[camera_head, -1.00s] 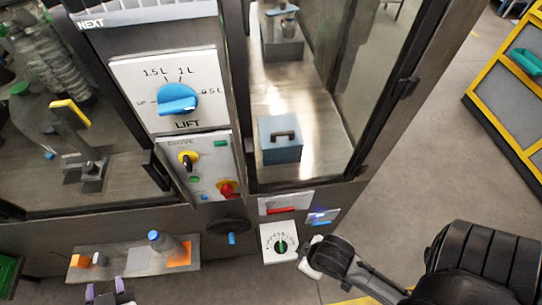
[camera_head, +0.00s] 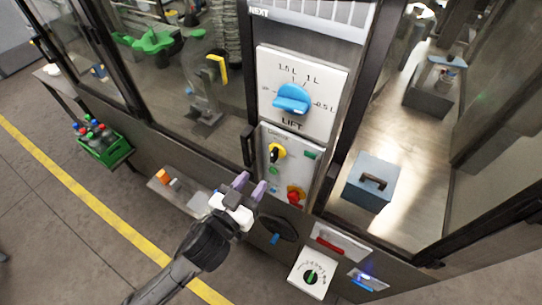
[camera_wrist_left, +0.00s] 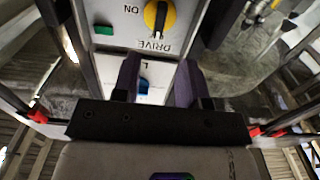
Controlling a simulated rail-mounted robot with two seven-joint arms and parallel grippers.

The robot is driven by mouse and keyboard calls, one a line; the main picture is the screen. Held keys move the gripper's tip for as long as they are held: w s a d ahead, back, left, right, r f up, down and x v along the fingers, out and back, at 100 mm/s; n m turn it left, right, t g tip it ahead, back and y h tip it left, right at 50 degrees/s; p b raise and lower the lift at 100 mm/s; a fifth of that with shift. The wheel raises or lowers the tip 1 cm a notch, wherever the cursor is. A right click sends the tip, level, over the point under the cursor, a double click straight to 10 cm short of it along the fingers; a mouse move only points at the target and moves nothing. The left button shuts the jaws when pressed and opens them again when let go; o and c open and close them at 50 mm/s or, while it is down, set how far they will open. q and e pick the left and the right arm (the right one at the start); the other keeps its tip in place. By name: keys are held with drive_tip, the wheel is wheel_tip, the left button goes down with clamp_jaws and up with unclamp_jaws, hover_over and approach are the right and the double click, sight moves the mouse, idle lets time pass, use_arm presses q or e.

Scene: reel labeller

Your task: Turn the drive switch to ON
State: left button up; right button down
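The drive switch (camera_head: 277,152) is a yellow round knob with a black handle on the white DRIVE panel, below the LIFT dial. In the head view its handle stands roughly upright. In the left wrist view the drive switch (camera_wrist_left: 160,14) is at the top edge, partly cut off, with an upside-down ON label (camera_wrist_left: 131,9) to its left. My left gripper (camera_head: 250,186) has purple fingers spread apart, with nothing seen between them. It is below and left of the switch, apart from it in the picture. My right gripper is not in view.
The blue LIFT dial (camera_head: 292,99) is above the switch. A red knob on a yellow base (camera_head: 296,195) is below it on the same panel. A black door handle (camera_head: 248,145) stands close to the panel's left. A shelf (camera_head: 165,191) with small items is left of my gripper.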

sight(272, 157)
use_arm(q)
drive_tip(key=p+x, duration=0.1)
drive_tip(key=x, duration=0.7)
drive_tip(key=shift+w+d, duration=0.2)
drive_tip(key=shift+w, duration=0.05)
clamp_jaws()
